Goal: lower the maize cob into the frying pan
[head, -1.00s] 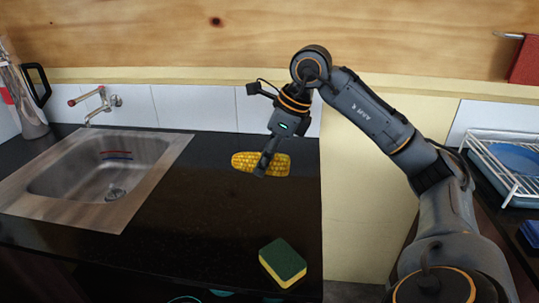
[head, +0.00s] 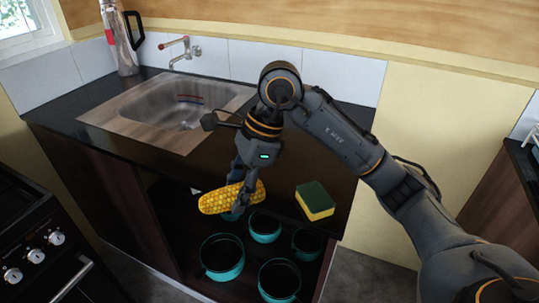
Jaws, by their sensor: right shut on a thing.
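The yellow maize cob (head: 216,201) is in my right gripper (head: 241,203), near the middle of the head view. The gripper's fingers are shut around the cob's right part and hide some of it. The cob lies roughly level, tilted slightly, and appears in front of the dark counter's front edge, above the open cupboard. My left gripper is not in view.
Several teal pots (head: 222,272) stand in the open cupboard below. A green and yellow sponge (head: 315,200) lies near the counter's front edge (head: 300,172). A sink (head: 165,105) and tap (head: 185,50) are behind left. A dark stove (head: 45,235) stands at left.

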